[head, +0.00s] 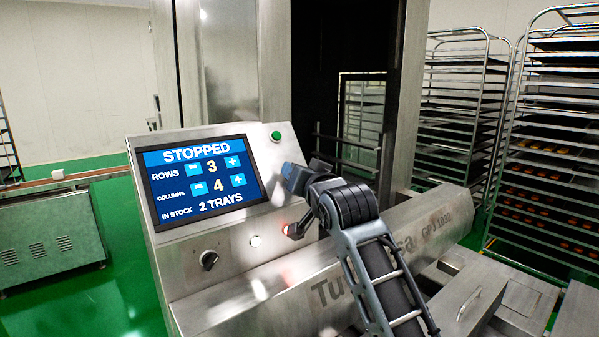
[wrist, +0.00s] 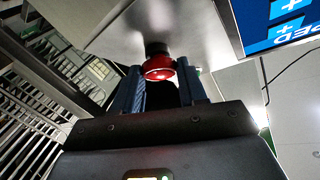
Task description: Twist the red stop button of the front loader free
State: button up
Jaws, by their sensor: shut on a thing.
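The red stop button (wrist: 158,68) shows in the wrist view, a round red knob on a dark stem on the metal panel. My gripper (wrist: 160,80) has one finger on each side of it and is shut on it. In the head view my arm reaches in from the lower right to the right side of the loader's sloped control panel (head: 215,265). There the button is largely hidden by my gripper and wrist; only a reddish glint shows. How far the button is turned cannot be told.
The panel's screen (head: 203,181) reads STOPPED, 3 rows, 4 columns, 2 trays. A green button (head: 276,136), a lit white button (head: 255,241) and a black knob (head: 208,260) are on the panel. Tray racks (head: 553,130) stand at right. Green floor is open at left.

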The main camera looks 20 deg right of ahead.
jog(key=shift+a+f, duration=0.1)
jog(key=shift+f, duration=0.15)
jog(key=o, duration=0.8)
jog(key=shift+w, duration=0.1)
jog(key=shift+o, duration=1.3)
jog(key=shift+r, duration=0.1)
jog(key=s+b, duration=0.1)
jog(key=s, duration=0.7)
jog(key=shift+r+b, duration=0.2)
jog(key=shift+b, duration=0.2)
jog(key=shift+f, duration=0.1)
